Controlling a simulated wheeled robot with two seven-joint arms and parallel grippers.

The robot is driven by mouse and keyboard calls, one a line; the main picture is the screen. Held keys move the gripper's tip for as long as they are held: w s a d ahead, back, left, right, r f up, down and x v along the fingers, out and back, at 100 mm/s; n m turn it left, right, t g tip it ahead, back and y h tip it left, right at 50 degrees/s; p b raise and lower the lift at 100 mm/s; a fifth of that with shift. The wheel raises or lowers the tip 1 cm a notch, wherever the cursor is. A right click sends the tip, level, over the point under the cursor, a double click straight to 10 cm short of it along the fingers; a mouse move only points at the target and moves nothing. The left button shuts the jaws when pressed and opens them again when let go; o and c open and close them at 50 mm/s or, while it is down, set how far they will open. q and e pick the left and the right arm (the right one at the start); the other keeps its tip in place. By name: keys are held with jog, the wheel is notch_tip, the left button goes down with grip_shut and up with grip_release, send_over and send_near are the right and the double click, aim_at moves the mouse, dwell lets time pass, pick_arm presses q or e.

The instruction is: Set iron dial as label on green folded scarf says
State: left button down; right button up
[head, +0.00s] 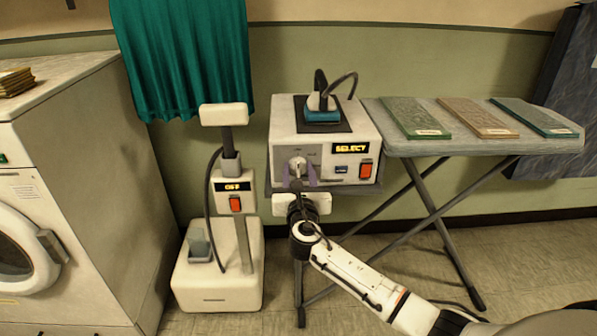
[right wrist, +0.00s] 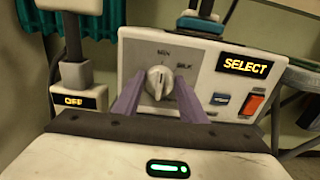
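The iron station (head: 283,125) is a pale box with a round pale dial (head: 298,165) on its front, and its display reads SELECT. In the right wrist view the dial (right wrist: 158,82) has its ridge roughly upright, with markings like MIN and SILK above it. My right gripper (head: 299,177) is at the dial, its two purple fingers apart on either side of the knob; I see no clear grip on it. The green folded scarf (head: 408,115) lies at the left of the ironing board, with a pale label (head: 433,132) too small to read. My left gripper is out of view.
A tan scarf (head: 477,115) and a blue-green scarf (head: 535,117) lie on the ironing board (head: 450,146). The iron (head: 322,108) stands on the box. A red switch (head: 366,169) is right of the dial. A steamer (head: 233,190) reading OFF and a washer (head: 75,180) stand left.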

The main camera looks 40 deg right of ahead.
jog(key=shift+c, duration=1.2)
